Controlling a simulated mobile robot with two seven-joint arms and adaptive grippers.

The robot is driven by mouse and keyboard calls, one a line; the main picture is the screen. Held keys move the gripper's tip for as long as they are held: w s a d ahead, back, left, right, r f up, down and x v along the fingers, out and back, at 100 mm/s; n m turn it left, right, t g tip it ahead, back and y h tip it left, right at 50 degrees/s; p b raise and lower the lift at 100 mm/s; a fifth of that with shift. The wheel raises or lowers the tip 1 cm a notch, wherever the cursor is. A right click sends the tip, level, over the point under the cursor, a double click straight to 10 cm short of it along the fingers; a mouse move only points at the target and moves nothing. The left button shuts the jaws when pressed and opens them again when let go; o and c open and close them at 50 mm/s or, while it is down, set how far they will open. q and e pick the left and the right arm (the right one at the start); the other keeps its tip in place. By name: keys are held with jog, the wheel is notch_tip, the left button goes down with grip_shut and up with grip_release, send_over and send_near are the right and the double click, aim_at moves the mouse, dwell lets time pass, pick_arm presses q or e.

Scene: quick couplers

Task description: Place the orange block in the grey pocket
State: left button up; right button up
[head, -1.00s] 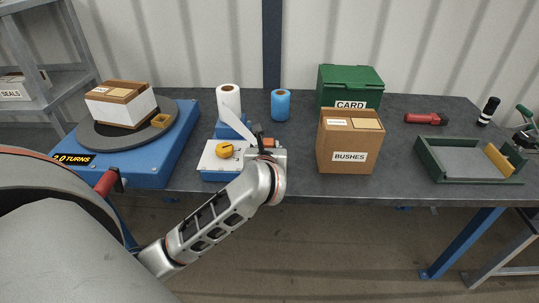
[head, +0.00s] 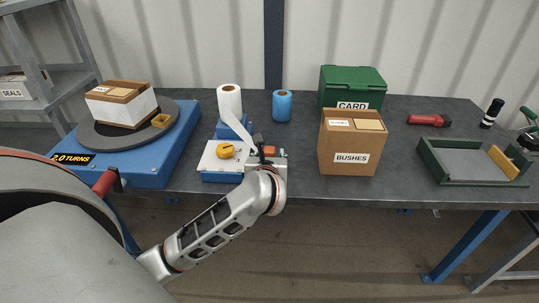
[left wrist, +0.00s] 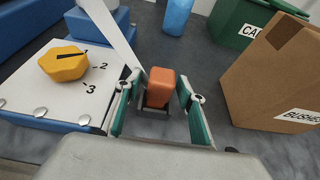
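The orange block (left wrist: 161,88) stands between the two fingers of my left gripper (left wrist: 160,98) in the left wrist view. Gaps show between the green finger pads and the block, so the gripper looks open around it. Dark grey edges (left wrist: 155,111) show low around the block; I cannot tell whether they belong to the grey pocket. In the head view the orange block (head: 269,150) shows just above my left wrist, right of the white panel with the yellow knob. My arm hides its lower part. My right gripper is not in view.
A white-topped blue box (head: 220,163) with a yellow knob (head: 227,151) stands close left. A cardboard BUSHES box (head: 350,142) stands right. A green tray (head: 470,182) with a grey floor lies far right. A turntable (head: 135,128) is at left.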

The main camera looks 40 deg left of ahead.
pick_arm(q)
jog(key=shift+r, duration=0.2)
jog(key=shift+s+d+r, duration=0.1)
jog(key=shift+s+d, duration=0.1)
jog(key=p+v, duration=0.2)
jog(key=v, duration=0.8)
jog(key=shift+s+d, duration=0.1)
jog(key=shift+s, duration=0.15)
notch_tip(320, 180, up, 9)
jog(key=s+a+m+t+y, duration=0.25)
jog(key=m+t+y, duration=0.35)
jog(key=m, duration=0.4)
jog(key=d+f+m+t+h, duration=0.5)
jog(key=d+m+h, duration=0.65)
jog(key=m, duration=0.65)
jog(key=s+d+f+m+g+h, duration=0.2)
jog(key=d+f+m+h, duration=0.1)
jog(key=f+m, duration=0.25)
jog(key=s+d+f+m+g+h, duration=0.1)
jog(key=d+f+m+g+h, duration=0.15)
jog(key=f+m, duration=0.35)
jog(key=s+a+f+m+g, duration=0.1)
jog(key=s+f+m+g, duration=0.2)
jog(key=f, duration=0.8)
jog(key=s+a+f+m+g+y, duration=0.1)
jog(key=s+f+m+g, duration=0.3)
jog(key=s+f, duration=0.4)
notch_tip(320, 180, down, 3)
jog(key=shift+a+y, duration=0.3)
jog(key=shift+a, duration=0.35)
